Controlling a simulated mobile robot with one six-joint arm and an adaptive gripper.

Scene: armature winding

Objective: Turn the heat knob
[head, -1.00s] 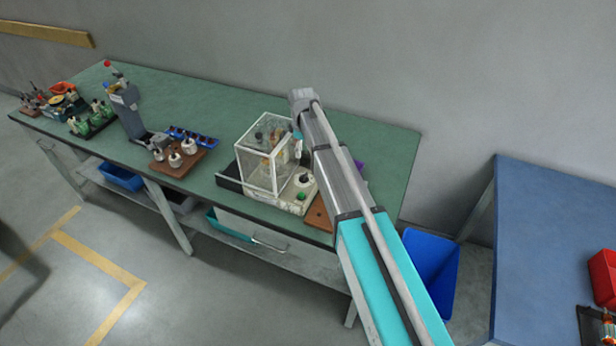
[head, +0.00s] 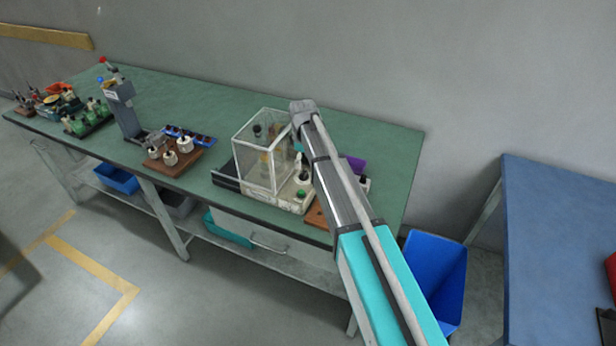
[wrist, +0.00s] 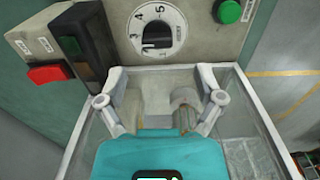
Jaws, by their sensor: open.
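The heat knob (wrist: 157,36) is dark and sits inside a white numbered dial (wrist: 172,16) at the top of the wrist view. It is on the pale control panel of the machine with the clear-walled box (head: 262,150). My gripper (wrist: 161,76) is open, with its two pale fingers spread wide and nothing between the tips. In the wrist view the tips are just below the dial, one to each side, apart from the knob. In the head view my arm hides most of the gripper, and the knob is too small to tell.
A red switch (wrist: 48,74) and a black block (wrist: 84,45) are left of the dial; a green button (wrist: 228,12) is right. On the green bench (head: 225,100), a wooden board with white parts (head: 172,166) stands left. A blue bin (head: 436,275) stands at the right.

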